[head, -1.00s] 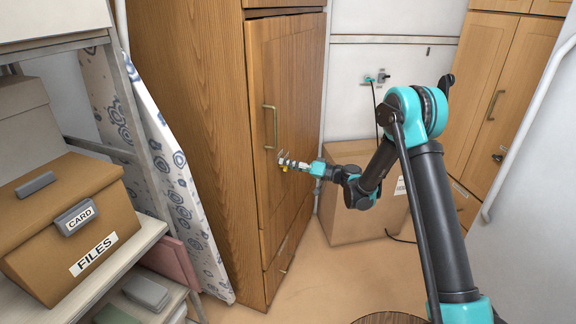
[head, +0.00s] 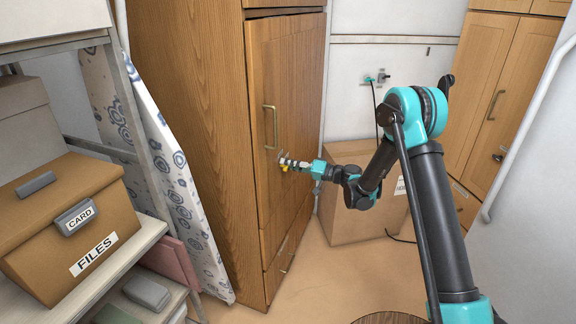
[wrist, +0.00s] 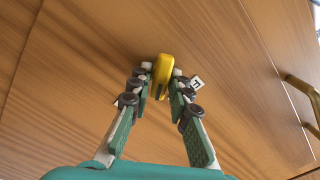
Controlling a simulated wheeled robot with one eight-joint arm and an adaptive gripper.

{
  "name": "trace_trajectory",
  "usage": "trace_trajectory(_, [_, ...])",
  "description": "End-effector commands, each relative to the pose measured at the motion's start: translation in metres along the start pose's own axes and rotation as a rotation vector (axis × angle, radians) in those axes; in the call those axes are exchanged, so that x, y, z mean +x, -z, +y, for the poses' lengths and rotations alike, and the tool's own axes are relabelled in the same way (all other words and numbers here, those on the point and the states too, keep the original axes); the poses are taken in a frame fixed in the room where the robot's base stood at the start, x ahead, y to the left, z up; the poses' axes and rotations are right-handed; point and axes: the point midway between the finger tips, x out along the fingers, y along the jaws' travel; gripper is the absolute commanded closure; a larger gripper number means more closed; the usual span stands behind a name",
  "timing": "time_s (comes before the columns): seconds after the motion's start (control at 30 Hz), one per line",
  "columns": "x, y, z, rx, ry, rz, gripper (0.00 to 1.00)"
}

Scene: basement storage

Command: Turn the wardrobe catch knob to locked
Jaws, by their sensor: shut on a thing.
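The wooden wardrobe (head: 283,100) stands left of centre in the head view, its door facing my arm. The catch knob (wrist: 163,72) is yellow and sits on the door face in the wrist view. My gripper (wrist: 161,82) has its two fingers on either side of the knob and is shut on it. In the head view my gripper (head: 287,163) is at the door, below the brass handle (head: 270,127), and mostly hides the knob. A small white label (wrist: 197,83) with a dark mark shows beside the right finger.
A cardboard box (head: 345,215) stands behind my arm, right of the wardrobe. A shelf with a FILES box (head: 75,230) is at the left, beside a leaning patterned ironing board (head: 165,160). Another cupboard (head: 510,80) is at the right. Floor in front is clear.

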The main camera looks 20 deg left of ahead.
Motion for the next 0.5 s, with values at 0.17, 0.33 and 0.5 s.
trace_trajectory(0.17, [-0.0002,0.0001,0.0015,0.152,-0.001,0.000,1.00])
trace_trajectory(0.33, [-0.0003,-0.0001,0.0025,0.294,-0.001,0.001,1.00])
trace_trajectory(0.5, [-0.0003,-0.0004,0.0034,0.415,-0.001,0.001,1.00])
